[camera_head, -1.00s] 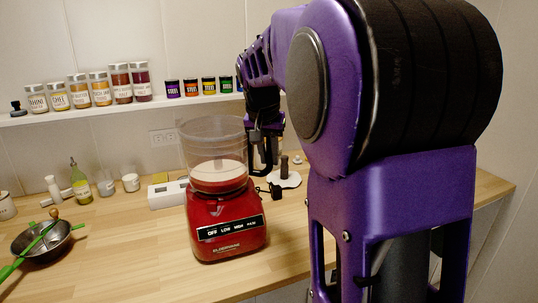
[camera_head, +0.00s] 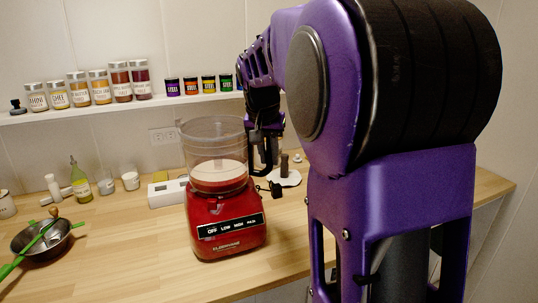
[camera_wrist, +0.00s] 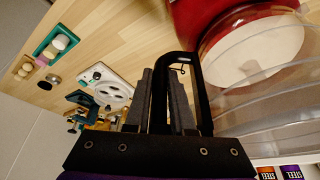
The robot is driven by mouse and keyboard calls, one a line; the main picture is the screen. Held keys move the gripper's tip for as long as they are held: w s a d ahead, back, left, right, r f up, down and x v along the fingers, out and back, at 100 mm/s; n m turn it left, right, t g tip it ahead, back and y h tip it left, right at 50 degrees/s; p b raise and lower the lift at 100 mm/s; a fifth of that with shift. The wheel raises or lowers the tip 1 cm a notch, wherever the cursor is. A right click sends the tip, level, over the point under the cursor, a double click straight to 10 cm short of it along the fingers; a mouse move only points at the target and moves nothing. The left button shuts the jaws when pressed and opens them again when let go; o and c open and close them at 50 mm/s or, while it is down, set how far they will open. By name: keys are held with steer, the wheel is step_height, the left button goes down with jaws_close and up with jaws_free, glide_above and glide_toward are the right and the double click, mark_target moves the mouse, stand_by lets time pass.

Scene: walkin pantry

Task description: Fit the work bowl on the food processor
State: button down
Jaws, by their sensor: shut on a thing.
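The food processor base (camera_head: 226,222) is red, with a dark control strip on its front, and stands on the wooden counter. The clear work bowl (camera_head: 212,150) sits upright on top of it, with a pale disc showing through its lower part. Whether the bowl is fully seated or locked cannot be told.
A white box (camera_head: 167,193) stands behind the base to the left. A bottle (camera_head: 80,180) and small jars stand along the wall, under a shelf of spices (camera_head: 110,107). The front counter is clear.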

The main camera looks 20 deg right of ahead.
steer(key=shift+f+b, duration=0.6)
steer(key=shift+f, duration=0.3)
steer(key=c, duration=0.8)
jaws_free()
steer(key=shift+o, duration=0.6)
steer(key=p+v, duration=0.2)
steer(key=v, duration=1.5)
steer(key=shift+r+p, duration=0.25)
steer(key=shift+p, duration=0.15)
steer(key=shift+s, duration=0.1)
